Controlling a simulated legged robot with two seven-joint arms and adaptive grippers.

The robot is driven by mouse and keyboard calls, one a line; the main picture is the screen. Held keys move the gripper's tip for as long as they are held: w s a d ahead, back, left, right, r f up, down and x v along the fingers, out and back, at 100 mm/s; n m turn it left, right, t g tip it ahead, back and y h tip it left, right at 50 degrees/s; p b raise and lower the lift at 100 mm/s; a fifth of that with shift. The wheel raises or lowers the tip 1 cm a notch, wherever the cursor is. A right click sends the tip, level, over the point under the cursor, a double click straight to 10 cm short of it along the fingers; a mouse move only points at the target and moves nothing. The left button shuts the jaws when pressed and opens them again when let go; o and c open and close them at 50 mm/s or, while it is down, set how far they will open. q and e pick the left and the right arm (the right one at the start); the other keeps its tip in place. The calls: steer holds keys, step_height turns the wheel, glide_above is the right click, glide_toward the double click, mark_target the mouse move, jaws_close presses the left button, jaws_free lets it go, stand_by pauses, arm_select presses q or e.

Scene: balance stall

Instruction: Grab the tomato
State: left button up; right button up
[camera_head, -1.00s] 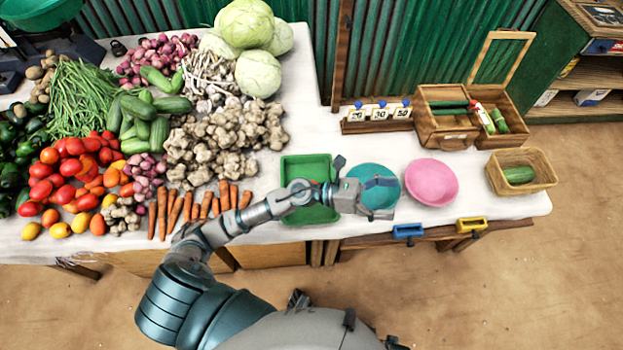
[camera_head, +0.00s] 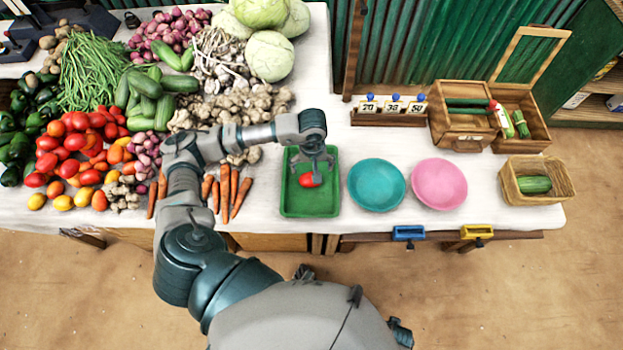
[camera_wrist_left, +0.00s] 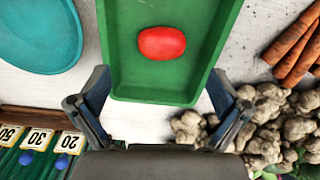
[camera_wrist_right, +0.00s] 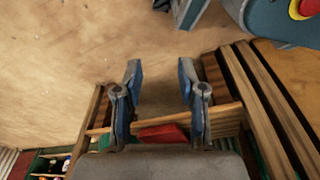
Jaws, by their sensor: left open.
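A single red tomato (camera_head: 307,180) lies in the green tray (camera_head: 310,209). In the left wrist view the tomato (camera_wrist_left: 162,43) lies on the tray floor, ahead of and between the open fingers, not touched by them. My left gripper (camera_head: 314,165) is open and empty, hanging over the back part of the tray. It also shows in the left wrist view (camera_wrist_left: 160,88). My right gripper (camera_wrist_right: 160,75) shows only in the right wrist view, with its fingers apart over the floor beside wooden slats.
A teal bowl (camera_head: 377,185) and a pink bowl (camera_head: 439,184) stand right of the tray. Carrots (camera_head: 232,190) and ginger (camera_head: 244,106) lie to its left. More tomatoes (camera_head: 75,145) are piled at far left. Number blocks (camera_head: 392,106) stand behind the bowls.

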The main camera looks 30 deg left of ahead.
mark_target(309, 177)
arm_select(q)
step_height(309, 177, down, 4)
steer(key=shift+f, duration=0.15)
steer(key=shift+a+f, duration=0.2)
steer(key=shift+f, duration=0.05)
steer(key=f, duration=0.3)
steer(key=a+f, duration=0.1)
steer(key=shift+w+a+f, duration=0.1)
steer(key=shift+w+f, duration=0.15)
steer(key=shift+f, duration=0.15)
steer(key=shift+d+f, duration=0.2)
steer(key=shift+f, duration=0.05)
steer(key=shift+d+r, duration=0.1)
steer(key=shift+d, duration=0.25)
steer(key=shift+a, duration=0.1)
steer(key=c, duration=0.9)
steer(key=shift+a, duration=0.15)
steer(key=shift+c, duration=1.2)
steer(key=shift+a, duration=0.15)
